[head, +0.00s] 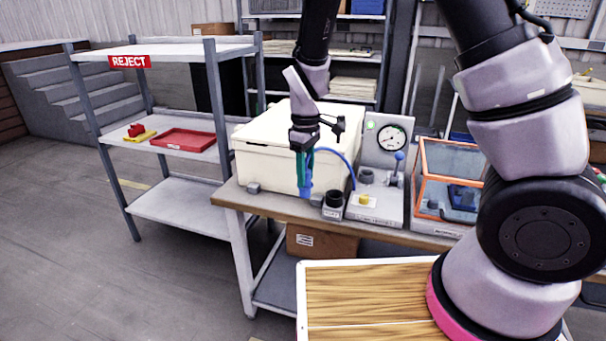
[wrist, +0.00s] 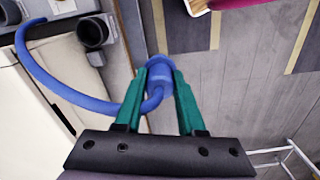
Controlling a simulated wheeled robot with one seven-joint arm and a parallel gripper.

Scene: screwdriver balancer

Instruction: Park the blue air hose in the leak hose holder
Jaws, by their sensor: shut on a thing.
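The blue air hose (wrist: 65,88) arcs from the upper left of the wrist view to its blue end fitting (wrist: 157,72). My gripper (wrist: 160,70) has green fingers and is shut on that fitting. In the head view my gripper (head: 307,175) hangs at the bench's front edge, with the blue end (head: 305,190) pointing down. The hose (head: 341,160) runs right to the gauge station. A black cup-shaped holder (head: 333,199), likely the leak hose holder, stands just right of the hose end. It also shows in the wrist view (wrist: 93,32), apart from my fingers. Its label is too small to read.
A cream box (head: 265,150) stands behind my gripper. The station with a gauge (head: 391,139) and a clear orange-framed box (head: 447,180) are to the right. A reject rack (head: 188,54) with a red tray (head: 183,140) is at left. Floor is open below the hose end.

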